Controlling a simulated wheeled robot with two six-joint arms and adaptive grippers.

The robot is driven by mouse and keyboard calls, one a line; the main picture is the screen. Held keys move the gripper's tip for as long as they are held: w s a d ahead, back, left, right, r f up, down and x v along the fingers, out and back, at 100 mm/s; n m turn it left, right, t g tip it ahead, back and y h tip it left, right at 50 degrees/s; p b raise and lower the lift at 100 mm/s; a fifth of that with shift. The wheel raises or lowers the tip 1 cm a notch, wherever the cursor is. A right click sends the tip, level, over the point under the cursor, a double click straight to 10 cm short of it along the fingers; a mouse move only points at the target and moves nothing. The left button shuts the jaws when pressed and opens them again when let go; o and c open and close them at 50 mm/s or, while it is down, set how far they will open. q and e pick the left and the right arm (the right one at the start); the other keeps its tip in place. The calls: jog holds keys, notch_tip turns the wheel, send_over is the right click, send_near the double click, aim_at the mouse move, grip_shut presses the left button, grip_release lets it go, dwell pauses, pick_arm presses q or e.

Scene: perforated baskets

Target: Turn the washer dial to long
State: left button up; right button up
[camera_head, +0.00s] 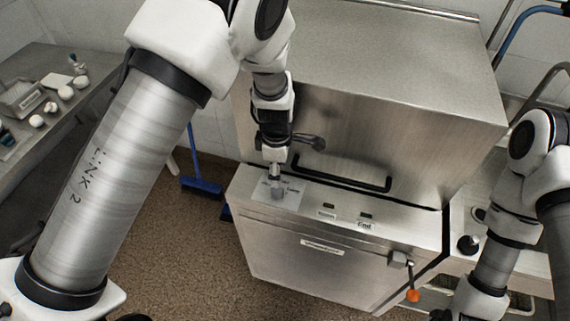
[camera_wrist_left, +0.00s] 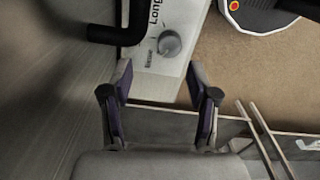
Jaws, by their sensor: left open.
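The washer (camera_head: 310,262) is a steel machine with a boxy hood and a sloped control panel on its front edge. Its grey round dial (camera_head: 279,192) sits at the panel's left end. In the left wrist view the dial (camera_wrist_left: 169,43) lies just beyond my open fingertips, between their lines. The label "Long" (camera_wrist_left: 155,12) is printed beside it, with a smaller label on the near side that I cannot read. My left gripper (camera_wrist_left: 161,77) is open and empty. In the head view this gripper (camera_head: 275,168) is just above the dial, partly overlapping it. The dial's exact setting is unclear.
A black hood handle (camera_head: 340,178) runs close to the right of my left gripper. An orange-tipped lever (camera_head: 413,295) is at the washer's lower right. A table with small items (camera_head: 30,100) stands left.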

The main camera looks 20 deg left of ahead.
aim_at(277, 191)
pick_arm(q)
jog(key=s+f+p, duration=0.1)
jog(key=s+f, duration=0.1)
jog(key=shift+f, duration=0.35)
jog(key=f, duration=0.2)
jog(key=w+f, duration=0.1)
jog(key=f, duration=0.1)
jog(key=shift+a+p, duration=0.15)
jog(key=shift+p, duration=0.2)
jog(key=shift+f, duration=0.15)
jog(key=shift+d, duration=0.2)
jog(key=shift+s, duration=0.2)
jog(key=shift+c, duration=0.7)
jog(key=shift+a+r, duration=0.1)
jog(key=shift+r, duration=0.1)
jog(key=c, duration=0.6)
jog(key=shift+f, duration=0.1)
grip_shut()
pick_arm(e)
jog(key=shift+s+r, duration=0.35)
jog(key=shift+r, duration=0.2)
jog(key=shift+s+r, duration=0.35)
jog(key=shift+r, duration=0.2)
